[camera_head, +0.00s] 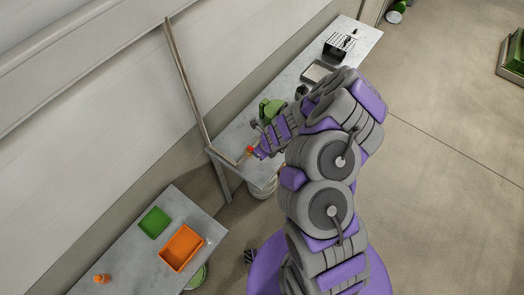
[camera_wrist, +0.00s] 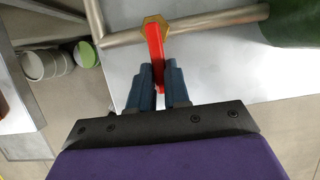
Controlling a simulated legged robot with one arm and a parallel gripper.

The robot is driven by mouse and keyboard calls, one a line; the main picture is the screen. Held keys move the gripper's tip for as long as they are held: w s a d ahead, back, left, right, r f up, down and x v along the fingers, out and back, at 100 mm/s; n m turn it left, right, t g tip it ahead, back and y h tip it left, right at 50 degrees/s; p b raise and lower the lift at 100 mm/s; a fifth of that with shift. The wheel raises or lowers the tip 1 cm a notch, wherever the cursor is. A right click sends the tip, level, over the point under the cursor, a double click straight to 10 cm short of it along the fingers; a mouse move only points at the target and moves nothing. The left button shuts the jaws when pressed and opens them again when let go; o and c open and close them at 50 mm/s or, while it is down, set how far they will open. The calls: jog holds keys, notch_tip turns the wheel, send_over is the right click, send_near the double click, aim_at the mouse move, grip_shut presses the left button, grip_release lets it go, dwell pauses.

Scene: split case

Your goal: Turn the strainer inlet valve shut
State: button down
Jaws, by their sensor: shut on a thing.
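The strainer inlet valve shows in the wrist view as a red lever handle (camera_wrist: 156,55) on a brass hexagonal body (camera_wrist: 154,24). The body sits on a metal pipe (camera_wrist: 205,21) that leads right to a green strainer body (camera_wrist: 292,20). The lever points down in the picture, across the pipe. My gripper (camera_wrist: 158,85) is shut on the lever's free end, with one dark blue finger on each side. In the head view the red handle is a small spot (camera_head: 250,149) at my gripper, and the green strainer (camera_head: 271,108) stands behind it.
The grey bench (camera_head: 236,135) runs along the wall, with a pipe (camera_head: 184,80) rising at its left end. A grater-like box (camera_head: 340,46) and a tray (camera_head: 318,72) stand farther along. A second table holds a green tray (camera_head: 154,222) and an orange bin (camera_head: 181,248).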

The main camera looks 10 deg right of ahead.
jog(key=shift+w+r, duration=0.1)
jog(key=shift+w, duration=0.05)
jog(key=c, duration=1.1)
grip_release()
jog(key=shift+a, duration=0.1)
jog(key=p+v, duration=0.3)
jog(key=v, duration=1.4)
